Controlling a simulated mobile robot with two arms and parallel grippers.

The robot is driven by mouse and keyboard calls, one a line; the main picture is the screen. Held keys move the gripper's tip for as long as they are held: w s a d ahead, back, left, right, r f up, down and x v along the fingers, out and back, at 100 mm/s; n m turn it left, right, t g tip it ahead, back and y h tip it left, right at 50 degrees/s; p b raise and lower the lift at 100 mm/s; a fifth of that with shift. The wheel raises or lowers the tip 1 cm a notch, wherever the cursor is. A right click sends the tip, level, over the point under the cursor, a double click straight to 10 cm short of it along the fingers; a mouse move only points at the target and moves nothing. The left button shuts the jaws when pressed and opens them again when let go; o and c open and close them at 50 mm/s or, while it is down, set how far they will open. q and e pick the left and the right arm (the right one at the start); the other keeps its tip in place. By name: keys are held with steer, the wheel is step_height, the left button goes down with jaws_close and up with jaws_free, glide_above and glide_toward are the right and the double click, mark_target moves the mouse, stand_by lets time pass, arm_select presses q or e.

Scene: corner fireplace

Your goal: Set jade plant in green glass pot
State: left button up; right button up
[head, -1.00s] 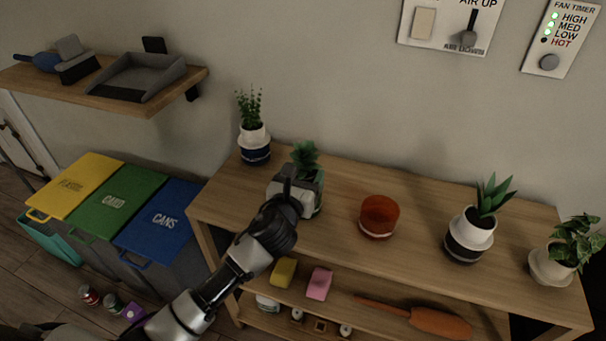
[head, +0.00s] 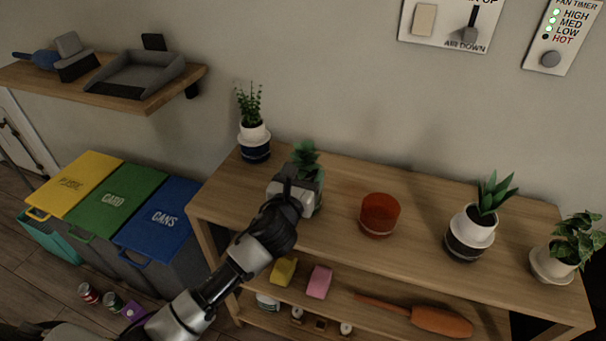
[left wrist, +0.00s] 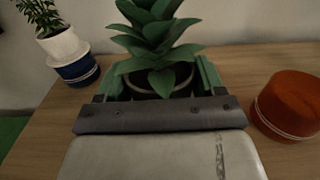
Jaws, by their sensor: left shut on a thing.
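A plant with broad, pointed green leaves, which I take to be the jade plant (head: 305,152), stands at the left part of the wooden table. In the left wrist view its leaves (left wrist: 158,35) rise above a pale pot rim. My left gripper (head: 304,185) is shut on the plant's pot from the front. The gripper hides the lower part, so I cannot tell how deep the plant sits. My right gripper is not in view.
On the table (head: 340,250), an empty-looking red glass pot (head: 379,215) stands to the right. A plant in a blue-and-white pot (head: 254,146) is behind left. Plants in a black-and-white pot (head: 468,235) and a white pot (head: 552,264) stand farther right.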

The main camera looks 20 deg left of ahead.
arm_select(q)
steer(key=shift+f, duration=0.2)
steer(key=o, duration=0.8)
steer(key=shift+s, duration=0.1)
